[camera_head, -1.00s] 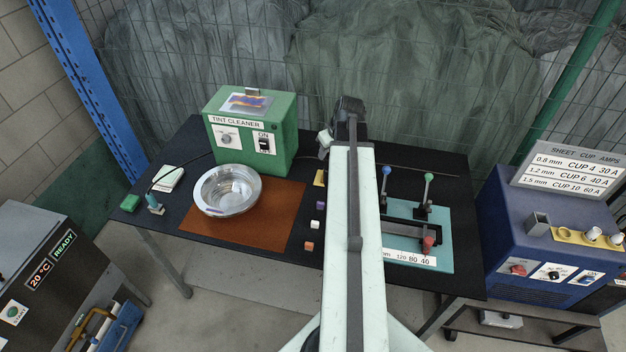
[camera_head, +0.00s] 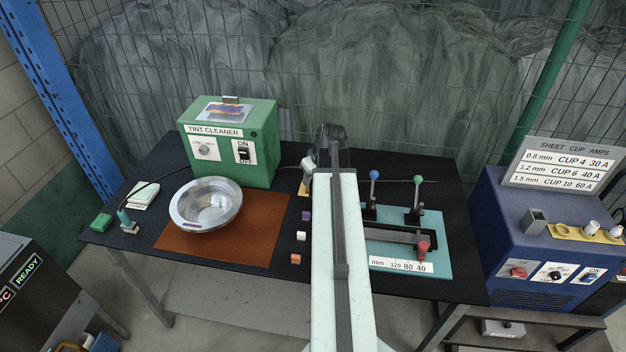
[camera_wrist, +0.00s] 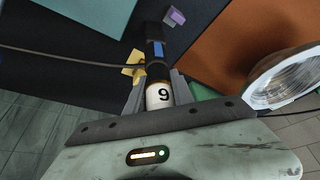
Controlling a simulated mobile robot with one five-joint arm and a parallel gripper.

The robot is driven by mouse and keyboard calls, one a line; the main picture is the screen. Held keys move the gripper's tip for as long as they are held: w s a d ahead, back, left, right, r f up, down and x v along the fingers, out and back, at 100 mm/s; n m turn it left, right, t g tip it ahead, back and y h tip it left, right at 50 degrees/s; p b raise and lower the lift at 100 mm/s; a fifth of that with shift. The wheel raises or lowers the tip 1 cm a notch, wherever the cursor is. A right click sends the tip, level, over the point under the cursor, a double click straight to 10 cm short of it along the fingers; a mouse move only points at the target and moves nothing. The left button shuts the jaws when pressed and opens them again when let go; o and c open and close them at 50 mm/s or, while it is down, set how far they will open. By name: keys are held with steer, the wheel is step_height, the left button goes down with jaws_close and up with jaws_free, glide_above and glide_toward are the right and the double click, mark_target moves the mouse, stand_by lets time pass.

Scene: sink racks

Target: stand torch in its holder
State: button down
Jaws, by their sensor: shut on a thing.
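In the wrist view my gripper (camera_wrist: 158,90) is shut on the torch (camera_wrist: 154,50), a dark cylinder with a blue patch and a white band marked 9. The torch points away from the wrist, above the dark tabletop, and a thin cable crosses beside it. A grey square open socket (camera_head: 535,221) stands on top of the blue machine (camera_head: 530,252) at right. A yellow piece (camera_head: 304,188) sits on the table by my arm. I cannot tell which is the torch's holder.
A metal bowl (camera_head: 206,204) rests on a brown mat (camera_head: 240,240) at left, before the green tint cleaner (camera_head: 230,140). Small blocks (camera_head: 301,236) lie left of my arm. A teal plate (camera_head: 440,258) with upright levers lies right of it. Wire fencing stands behind.

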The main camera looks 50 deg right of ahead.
steer(key=c, duration=1.1)
jaws_free()
steer(key=shift+f, duration=0.1)
steer(key=p+v, duration=1.1)
steer(key=v, duration=0.1)
steer(key=shift+s, duration=0.1)
